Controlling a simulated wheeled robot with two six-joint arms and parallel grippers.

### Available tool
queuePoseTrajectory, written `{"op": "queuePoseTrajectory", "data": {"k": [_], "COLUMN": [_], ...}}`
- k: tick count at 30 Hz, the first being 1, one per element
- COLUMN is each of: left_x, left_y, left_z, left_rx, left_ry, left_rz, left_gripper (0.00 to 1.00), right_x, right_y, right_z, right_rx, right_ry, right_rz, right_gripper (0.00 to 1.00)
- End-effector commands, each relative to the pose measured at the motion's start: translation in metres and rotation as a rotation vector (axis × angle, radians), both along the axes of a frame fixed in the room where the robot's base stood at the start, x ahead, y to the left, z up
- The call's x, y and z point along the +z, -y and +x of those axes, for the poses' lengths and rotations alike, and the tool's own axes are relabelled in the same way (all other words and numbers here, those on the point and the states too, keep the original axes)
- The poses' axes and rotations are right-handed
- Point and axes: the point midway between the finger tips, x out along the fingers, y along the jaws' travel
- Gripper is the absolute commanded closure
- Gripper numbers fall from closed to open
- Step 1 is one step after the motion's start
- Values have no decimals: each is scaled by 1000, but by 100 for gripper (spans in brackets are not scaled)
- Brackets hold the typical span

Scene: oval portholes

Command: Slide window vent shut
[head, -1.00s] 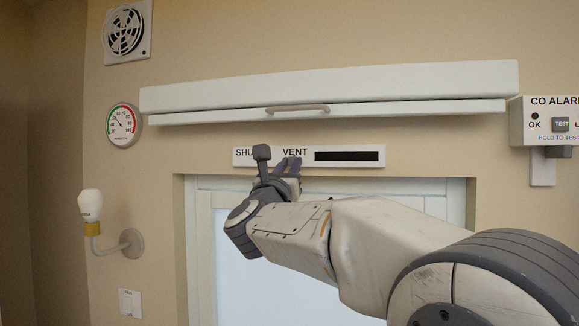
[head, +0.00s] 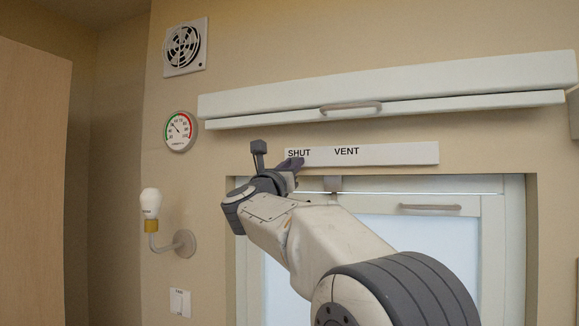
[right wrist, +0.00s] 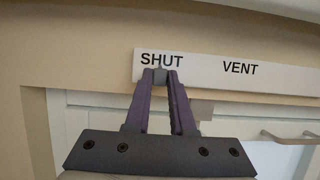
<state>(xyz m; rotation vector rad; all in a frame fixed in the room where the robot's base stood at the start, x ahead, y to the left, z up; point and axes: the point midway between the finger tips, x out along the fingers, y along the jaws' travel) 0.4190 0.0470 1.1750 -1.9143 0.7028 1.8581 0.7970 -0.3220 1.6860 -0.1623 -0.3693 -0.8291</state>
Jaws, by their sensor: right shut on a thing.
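The window vent (head: 390,154) is a long white strip on the wall above the window, lettered SHUT and VENT. No dark slot shows along its face. My right gripper (head: 295,163) is at the strip's left end, just under the word SHUT. In the right wrist view its two fingers (right wrist: 160,82) are closed on a small grey slider tab (right wrist: 160,74) at the strip's lower edge. The fingers hide part of the tab. The strip (right wrist: 205,72) also shows behind them. My left gripper is not in view.
A white blind cassette (head: 450,88) with a grey handle juts out above the vent. The window (head: 425,235) with a handle is recessed below. A gauge (head: 179,131), a fan grille (head: 185,47) and a wall lamp (head: 151,205) are on the left.

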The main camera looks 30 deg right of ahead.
Motion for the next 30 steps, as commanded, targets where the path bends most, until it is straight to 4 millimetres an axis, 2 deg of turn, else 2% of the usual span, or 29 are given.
{"op": "queuePoseTrajectory", "data": {"k": [1, 3, 14, 17, 24, 30], "left_x": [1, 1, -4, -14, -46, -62], "left_y": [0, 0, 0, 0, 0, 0], "left_z": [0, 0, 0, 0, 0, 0], "left_rx": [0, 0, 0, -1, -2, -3], "left_ry": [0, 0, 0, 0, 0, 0], "left_rz": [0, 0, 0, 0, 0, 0], "left_gripper": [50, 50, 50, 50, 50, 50], "right_x": [1, 1, -2, -9, -29, -39], "right_y": [-3, -3, -4, -12, -45, -66], "right_z": [2, 1, -1, -8, -38, -57], "right_rx": [11, 10, 7, 10, 12, 11], "right_ry": [0, -1, 0, 2, 3, 1], "right_rz": [-4, -3, -3, -2, -1, -2], "right_gripper": [66, 48, 48, 48, 48, 48]}}
